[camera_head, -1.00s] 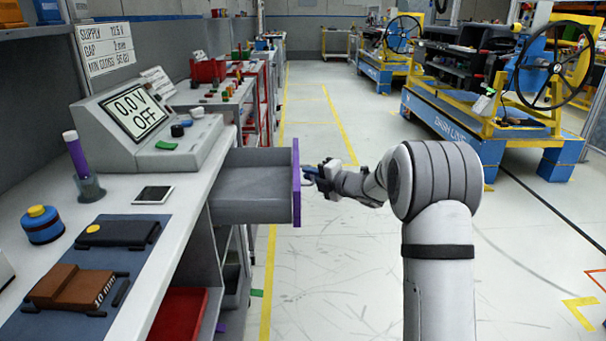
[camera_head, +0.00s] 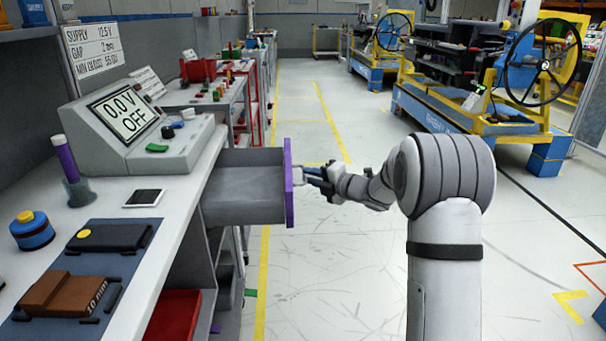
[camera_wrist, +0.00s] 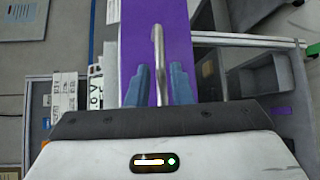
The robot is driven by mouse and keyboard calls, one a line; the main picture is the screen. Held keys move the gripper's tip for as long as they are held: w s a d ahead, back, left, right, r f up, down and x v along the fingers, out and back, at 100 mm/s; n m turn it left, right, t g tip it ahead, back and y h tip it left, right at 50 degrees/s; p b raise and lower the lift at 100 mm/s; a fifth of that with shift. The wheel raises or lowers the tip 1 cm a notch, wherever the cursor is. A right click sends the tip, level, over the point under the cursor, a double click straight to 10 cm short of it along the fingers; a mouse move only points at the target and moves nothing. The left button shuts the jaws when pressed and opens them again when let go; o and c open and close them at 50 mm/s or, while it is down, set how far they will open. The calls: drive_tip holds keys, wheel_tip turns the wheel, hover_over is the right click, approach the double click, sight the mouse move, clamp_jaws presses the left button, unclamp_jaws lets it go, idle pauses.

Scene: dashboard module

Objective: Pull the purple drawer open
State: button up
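The drawer stands out from the bench, with its grey box (camera_head: 245,190) showing and its purple front (camera_head: 289,184) facing right in the head view. The purple front also fills the upper middle of the wrist view (camera_wrist: 178,38). A metal bar handle (camera_wrist: 158,48) on it runs upright in the wrist view. My gripper (camera_head: 314,178) is just right of the purple front in the head view. In the wrist view its two blue fingers (camera_wrist: 159,80) stand on either side of the handle with gaps, apart from it. It is open and holds nothing.
The white bench top (camera_head: 165,211) carries a meter console (camera_head: 183,153), a phone-like slab (camera_head: 143,197) and a brown block (camera_head: 58,292). A red bin (camera_head: 172,318) sits under the bench. The floor (camera_head: 330,285) right of the drawer is clear. A blue and yellow cart stands far right.

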drive_tip(key=v, duration=0.4)
drive_tip(key=s+d+r+m+h+p, duration=0.4)
drive_tip(key=r+m+h+p, duration=0.2)
drive_tip(key=r+m, duration=0.15)
drive_tip(key=s+d+r+m+h+p, duration=0.45)
drive_tip(key=r+m+p, duration=0.25)
drive_tip(key=r, duration=0.2)
drive_tip(key=s+a+r+m+g+p, duration=0.2)
drive_tip(key=s+m+g+p, duration=0.2)
drive_tip(key=s, duration=1.2)
drive_tip(key=s+a+r+m+g+p, duration=0.2)
drive_tip(key=s+m+g+p, duration=0.3)
drive_tip(key=s+m, duration=0.5)
drive_tip(key=s+h+p, duration=0.1)
drive_tip(key=s+p, duration=0.1)
drive_tip(key=s, duration=0.4)
drive_tip(key=shift+s+r+p, duration=0.35)
drive_tip(key=shift+p, duration=0.05)
